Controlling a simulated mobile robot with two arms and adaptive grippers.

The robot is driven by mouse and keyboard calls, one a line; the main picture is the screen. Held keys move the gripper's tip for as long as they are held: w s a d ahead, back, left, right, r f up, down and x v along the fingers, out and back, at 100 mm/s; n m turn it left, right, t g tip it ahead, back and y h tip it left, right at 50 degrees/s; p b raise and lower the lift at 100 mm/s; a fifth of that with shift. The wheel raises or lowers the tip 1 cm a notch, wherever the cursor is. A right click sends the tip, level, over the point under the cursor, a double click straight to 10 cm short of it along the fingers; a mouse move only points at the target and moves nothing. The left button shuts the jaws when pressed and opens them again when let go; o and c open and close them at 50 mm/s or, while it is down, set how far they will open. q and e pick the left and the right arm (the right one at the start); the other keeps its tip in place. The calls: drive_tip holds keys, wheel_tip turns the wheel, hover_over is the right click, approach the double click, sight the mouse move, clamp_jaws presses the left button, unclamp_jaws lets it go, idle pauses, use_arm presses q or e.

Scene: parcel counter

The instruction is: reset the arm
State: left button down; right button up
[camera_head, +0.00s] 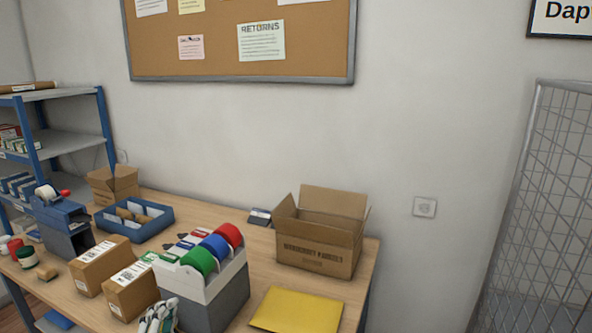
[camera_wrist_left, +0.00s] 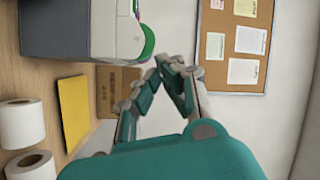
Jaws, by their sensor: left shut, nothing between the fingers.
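My left gripper (camera_head: 158,316) shows only partly at the bottom edge of the head view, just in front of the grey tape dispenser. In the left wrist view its grey and teal fingers (camera_wrist_left: 168,75) come together at the tips. It is shut and empty, clear of the table and pointing toward the wall side. The arm behind it is out of frame. My right gripper is in neither view.
The tape dispenser (camera_head: 218,302) holds coloured rolls. Two cartons (camera_head: 100,262), (camera_head: 133,290) stand left of it. A yellow envelope (camera_head: 298,310) and open box (camera_head: 318,256) are right. A wire cage (camera_head: 540,220) stands far right.

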use_arm(q)
drive_tip(key=s+a+f+n+g+y, duration=0.1)
drive_tip(key=s+f+n+g, duration=0.35)
drive_tip(key=f, duration=0.35)
drive_tip(key=s+f+n+g, duration=0.3)
drive_tip(key=s+f+g, duration=0.1)
drive_tip(key=s+f, duration=0.25)
drive_tip(key=s+d+f+n+g+h, duration=0.1)
drive_tip(key=s+d+f+n+g, duration=0.2)
drive_tip(key=s, duration=0.5)
drive_tip(key=s+d+f+n+g+h, duration=0.1)
drive_tip(key=s+d+f+g, duration=0.1)
drive_tip(key=s+f+g, duration=0.35)
drive_tip(key=s+f+b, duration=0.2)
drive_tip(key=s+f, duration=0.1)
drive_tip(key=f, duration=2.4)
drive_tip(key=s+a+f, duration=0.3)
drive_tip(key=s+f, duration=1.4)
drive_tip(key=f, duration=0.1)
drive_tip(key=shift+a+m+g+b, duration=0.15)
drive_tip(key=shift+m+g+b, duration=0.25)
drive_tip(key=shift+m, duration=0.05)
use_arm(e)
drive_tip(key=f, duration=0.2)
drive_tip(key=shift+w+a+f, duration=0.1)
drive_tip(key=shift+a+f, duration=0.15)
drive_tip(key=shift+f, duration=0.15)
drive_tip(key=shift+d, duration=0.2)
